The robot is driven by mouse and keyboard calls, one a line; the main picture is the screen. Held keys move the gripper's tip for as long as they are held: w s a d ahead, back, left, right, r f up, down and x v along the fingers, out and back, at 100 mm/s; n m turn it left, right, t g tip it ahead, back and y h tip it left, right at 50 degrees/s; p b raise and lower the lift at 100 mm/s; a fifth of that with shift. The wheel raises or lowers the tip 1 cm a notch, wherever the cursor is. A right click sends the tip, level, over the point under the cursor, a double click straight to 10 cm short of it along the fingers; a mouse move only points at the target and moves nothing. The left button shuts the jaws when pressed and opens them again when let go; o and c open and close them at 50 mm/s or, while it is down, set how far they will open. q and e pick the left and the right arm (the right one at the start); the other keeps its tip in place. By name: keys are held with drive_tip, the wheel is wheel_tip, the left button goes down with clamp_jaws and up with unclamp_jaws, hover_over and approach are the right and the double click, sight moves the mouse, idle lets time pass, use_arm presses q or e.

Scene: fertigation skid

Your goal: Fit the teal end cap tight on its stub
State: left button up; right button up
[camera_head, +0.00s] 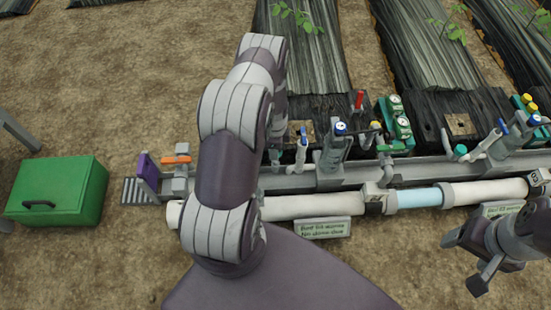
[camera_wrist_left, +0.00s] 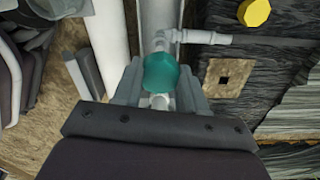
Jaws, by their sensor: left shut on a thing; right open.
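The teal end cap (camera_wrist_left: 161,73) is between the two fingers of my left gripper (camera_wrist_left: 160,84) in the left wrist view. The gripper is shut on it. A grey pipe fitting (camera_wrist_left: 160,42) lies just beyond the cap, with a branch running right. I cannot tell whether the cap sits on a stub or is apart from it. My right gripper (camera_head: 468,262) is open and empty at the lower right, in front of the white pipe.
A long white pipe (camera_head: 300,206) with a sign (camera_head: 322,228) runs along the skid's front. Valves and gauges stand behind it, and another teal piece (camera_head: 460,150) shows farther right. A green box (camera_head: 58,190) stands left. A yellow knob (camera_wrist_left: 253,12) shows in the wrist view.

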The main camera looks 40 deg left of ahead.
sight(275, 162)
use_arm(q)
drive_tip(key=n, duration=0.3)
drive_tip(key=shift+f+b, duration=0.2)
drive_tip(key=shift+b, duration=0.15)
drive_tip(key=n+b, duration=0.1)
drive_tip(key=n, duration=0.5)
drive_tip(key=shift+f, duration=0.2)
drive_tip(key=n+b, duration=0.2)
drive_tip(key=n, duration=0.3)
drive_tip(key=shift+f, duration=0.1)
drive_tip(key=n+b, duration=0.1)
drive_tip(key=n, duration=0.4)
drive_tip(key=shift+d+f+n+b, duration=0.1)
drive_tip(key=shift+n+b, duration=0.3)
drive_tip(key=shift+f+b, duration=0.75)
drive_tip(key=shift+f, duration=0.55)
drive_tip(key=shift+f, duration=0.2)
drive_tip(key=shift+f, duration=0.2)
drive_tip(key=shift+s+f, duration=0.1)
drive_tip(key=shift+f, duration=0.1)
